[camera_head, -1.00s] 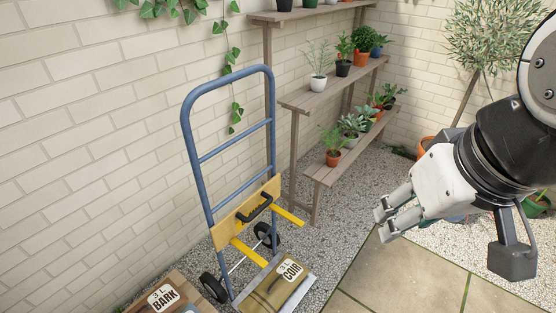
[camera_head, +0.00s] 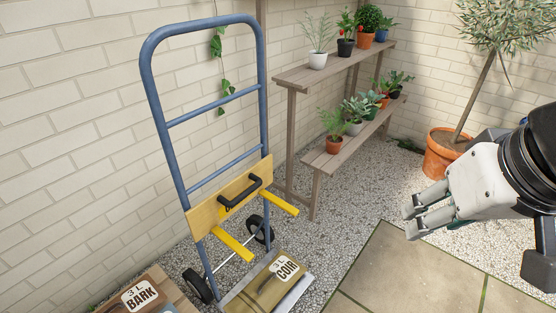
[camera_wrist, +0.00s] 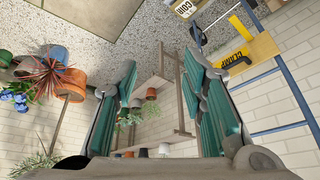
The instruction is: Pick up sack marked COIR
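The sack marked COIR (camera_head: 262,291) is olive-brown with a white "3 L COIR" label and a dark handle. It lies on the metal toe plate (camera_head: 296,292) of a blue hand truck (camera_head: 190,120), at the bottom of the head view, partly cut off by the frame edge. Its label also shows at the top edge of the wrist view, where the sack (camera_wrist: 186,8) is mostly out of frame. My gripper (camera_head: 409,220) is well to the right of the sack and above the ground. In the wrist view its green-padded fingers (camera_wrist: 160,62) are spread with nothing between them.
The truck has a wooden board with a black handle (camera_head: 240,192) and yellow arms (camera_head: 232,244) above the sack. A BARK sack (camera_head: 140,295) lies to its left. Plant shelves (camera_head: 318,78) stand behind, with a potted tree (camera_head: 445,155) at right. Gravel and paving (camera_head: 410,265) are clear.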

